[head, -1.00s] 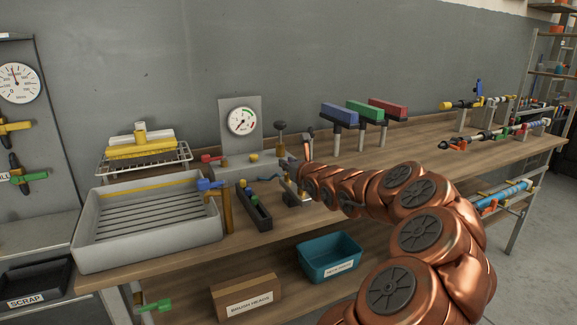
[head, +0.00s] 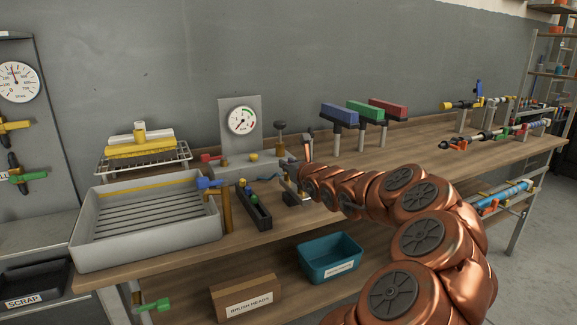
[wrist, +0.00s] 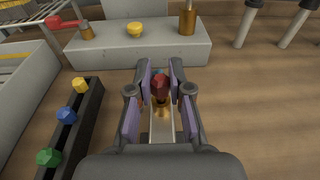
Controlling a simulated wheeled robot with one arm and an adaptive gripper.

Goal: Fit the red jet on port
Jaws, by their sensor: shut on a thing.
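My gripper (wrist: 160,82) is shut on the red jet (wrist: 160,88), which stands between the two fingertips in the wrist view. A brass part (wrist: 163,108) shows just below the red top, over a pale metal strip (wrist: 163,130). I cannot tell whether the brass belongs to the jet or to a fitting under it, or whether they touch. In the head view my gripper (head: 296,180) is small and partly hidden by my arm, low over the bench beside the gauge stand. No port can be made out clearly.
A dark rack (wrist: 70,135) left of my gripper holds yellow, blue and green jets. A grey block (wrist: 140,45) with a yellow knob and brass posts lies beyond it. A gauge (head: 242,120) stands behind. A grey tray (head: 150,262) is at left.

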